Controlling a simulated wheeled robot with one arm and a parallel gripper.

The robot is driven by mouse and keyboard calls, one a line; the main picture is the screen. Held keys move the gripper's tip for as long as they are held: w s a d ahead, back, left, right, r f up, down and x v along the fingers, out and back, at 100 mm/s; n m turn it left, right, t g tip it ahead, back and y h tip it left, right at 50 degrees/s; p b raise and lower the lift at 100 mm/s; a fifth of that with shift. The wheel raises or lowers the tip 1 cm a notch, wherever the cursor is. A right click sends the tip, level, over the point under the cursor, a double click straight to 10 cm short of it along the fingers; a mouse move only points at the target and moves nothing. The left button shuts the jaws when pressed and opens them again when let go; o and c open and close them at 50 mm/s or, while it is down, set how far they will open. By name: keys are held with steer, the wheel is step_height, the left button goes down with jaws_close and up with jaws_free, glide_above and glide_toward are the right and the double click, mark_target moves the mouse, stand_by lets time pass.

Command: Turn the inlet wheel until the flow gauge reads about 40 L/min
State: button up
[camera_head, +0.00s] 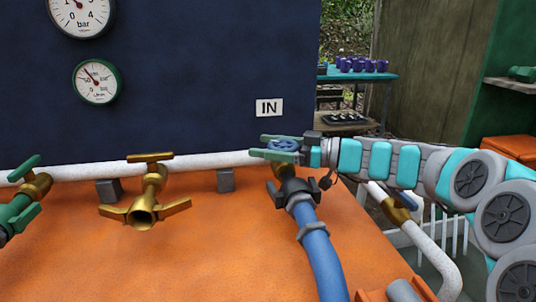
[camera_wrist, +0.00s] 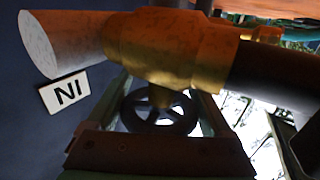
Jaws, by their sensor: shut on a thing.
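The blue inlet wheel (camera_head: 284,145) sits on the brass inlet valve on the white pipe, below the IN label (camera_head: 269,108). My gripper (camera_head: 272,148) is shut on the wheel, its green fingers on either side of the rim. In the wrist view the spoked wheel (camera_wrist: 160,124) lies between the fingers, under the brass valve body (camera_wrist: 165,50). The green-rimmed flow gauge (camera_head: 96,81), marked L/min, is on the dark blue panel at left. Its needle points up and left; the small numbers are too blurred for an exact reading.
A pressure gauge (camera_head: 82,14) marked bar is above the flow gauge. A blue hose (camera_head: 318,250) runs forward from the black coupling below the valve. A white pipe (camera_head: 425,245) bends down at right.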

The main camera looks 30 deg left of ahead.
steer(key=shift+w+a+f+m+t+b, duration=0.15)
steer(key=shift+m+t+b, duration=0.55)
steer(key=shift+b, duration=1)
steer(key=shift+w+d+f+m+t+b, duration=0.1)
steer(key=shift+m+t+b, duration=0.25)
steer(key=shift+t+b, duration=1)
steer(key=shift+w+a+f+m+t+b, duration=0.15)
steer(key=shift+m+t+b, duration=0.35)
steer(key=shift+b, duration=1.55)
steer(key=shift+w+d+r+m+t+b, duration=0.15)
steer(key=shift+m+t+b, duration=0.15)
steer(key=shift+t+b, duration=0.15)
steer(key=shift+w+r+m+t+b, duration=0.15)
steer(key=shift+m+t+b, duration=0.15)
steer(key=shift+b, duration=0.2)
steer(key=shift+s, duration=0.1)
steer(key=o, duration=1.1)
steer(key=shift+r, duration=0.1)
steer(key=shift+o, duration=0.2)
steer(key=s+d, duration=0.1)
steer(key=d, duration=0.6)
steer(key=shift+d, duration=0.35)
